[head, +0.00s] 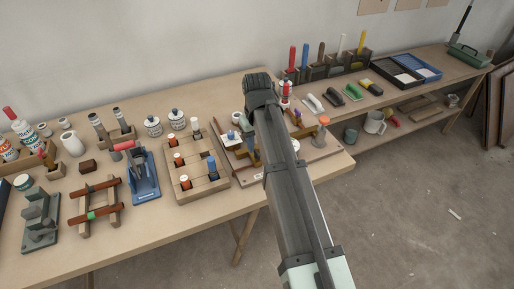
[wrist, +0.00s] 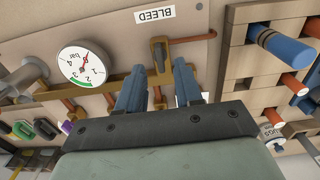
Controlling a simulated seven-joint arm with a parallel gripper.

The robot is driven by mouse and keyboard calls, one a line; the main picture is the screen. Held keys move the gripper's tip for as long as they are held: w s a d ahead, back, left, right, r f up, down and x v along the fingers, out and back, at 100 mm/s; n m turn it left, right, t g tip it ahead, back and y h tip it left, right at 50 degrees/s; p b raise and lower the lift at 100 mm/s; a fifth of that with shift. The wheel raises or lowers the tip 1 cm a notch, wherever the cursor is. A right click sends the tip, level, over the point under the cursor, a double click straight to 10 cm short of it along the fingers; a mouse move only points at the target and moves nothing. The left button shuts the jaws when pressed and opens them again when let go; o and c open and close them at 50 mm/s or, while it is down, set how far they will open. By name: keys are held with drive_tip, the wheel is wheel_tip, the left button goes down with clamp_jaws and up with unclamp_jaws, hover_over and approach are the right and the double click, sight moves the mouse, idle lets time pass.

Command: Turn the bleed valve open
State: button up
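In the wrist view, the upside-down BLEED label (wrist: 155,15) sits on a light wooden panel. Beside it is a copper-brown valve fitting (wrist: 158,46) with a thin lever (wrist: 195,38) reaching to the right. My gripper (wrist: 160,68) has two blue-grey fingers standing apart, with a gap between them. The fingertips are close to the fitting, and brown pipework shows between the fingers; contact cannot be told. In the head view, my arm hides most of the valve board (head: 334,150), and the valve itself cannot be made out.
A round pressure gauge (wrist: 82,63) is left of the fingers. A wooden rack (wrist: 237,60) with blue and orange cylinders is close on the right. In the head view, a peg tray (head: 205,190) stands left of the board, and an orange-topped knob (head: 323,122) is to the right.

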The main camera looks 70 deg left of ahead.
sight(257, 152)
wheel_tip(257, 152, up, 11)
drive_tip(key=shift+f, duration=0.2)
idle(0.6)
